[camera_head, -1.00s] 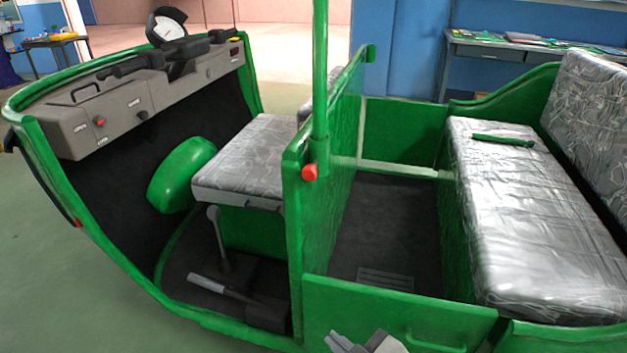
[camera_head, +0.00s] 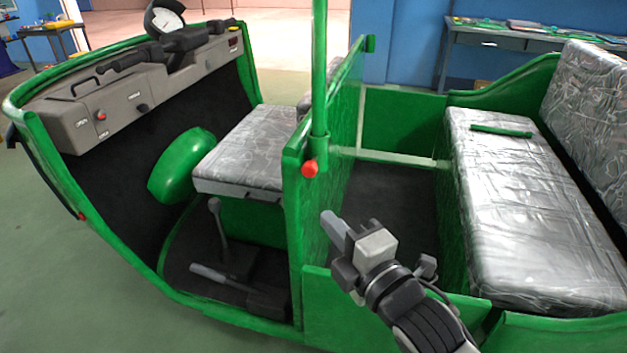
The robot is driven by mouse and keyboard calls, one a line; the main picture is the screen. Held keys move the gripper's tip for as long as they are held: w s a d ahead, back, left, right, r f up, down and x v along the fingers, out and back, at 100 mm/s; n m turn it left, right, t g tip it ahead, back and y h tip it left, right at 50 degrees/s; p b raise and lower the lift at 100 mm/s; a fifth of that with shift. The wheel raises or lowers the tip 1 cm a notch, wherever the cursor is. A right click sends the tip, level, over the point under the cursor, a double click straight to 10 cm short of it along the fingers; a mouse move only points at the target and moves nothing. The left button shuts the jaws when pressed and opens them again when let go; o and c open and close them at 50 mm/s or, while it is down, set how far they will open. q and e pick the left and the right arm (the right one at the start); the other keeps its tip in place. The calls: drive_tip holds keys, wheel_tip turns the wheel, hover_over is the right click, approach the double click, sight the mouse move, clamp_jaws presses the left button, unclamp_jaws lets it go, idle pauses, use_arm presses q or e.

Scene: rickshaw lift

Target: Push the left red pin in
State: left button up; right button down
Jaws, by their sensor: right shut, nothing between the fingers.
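A red pin (camera_head: 310,168) sticks out at the foot of the green upright pole, at the top of the green partition. It is the only red pin of this kind that I see clearly. My right gripper (camera_head: 331,222) is raised in front of the partition, below and slightly right of the red pin, and apart from it in the picture. Its fingers are closed together and empty, pointing up and left. My left gripper is out of view.
The green partition (camera_head: 298,232) stands between the driver's seat (camera_head: 245,150) and the rear bench (camera_head: 520,200). A low green side door (camera_head: 318,310) is below my right gripper. A dashboard with a small red knob (camera_head: 102,116) is at left.

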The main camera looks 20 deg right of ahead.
approach(312, 171)
drive_tip(key=w+a, duration=0.4)
drive_tip(key=a, duration=0.1)
drive_tip(key=shift+w+d+f+p, duration=0.2)
drive_tip(key=shift+w+d+p, duration=0.45)
drive_tip(key=shift+w+d, duration=0.6)
drive_tip(key=shift+w+a, duration=0.1)
drive_tip(key=shift+w+r, duration=0.1)
drive_tip(key=shift+w, duration=0.15)
drive_tip(key=shift+w+d, duration=0.55)
drive_tip(key=shift+d, duration=0.05)
drive_tip(key=shift+p, duration=0.3)
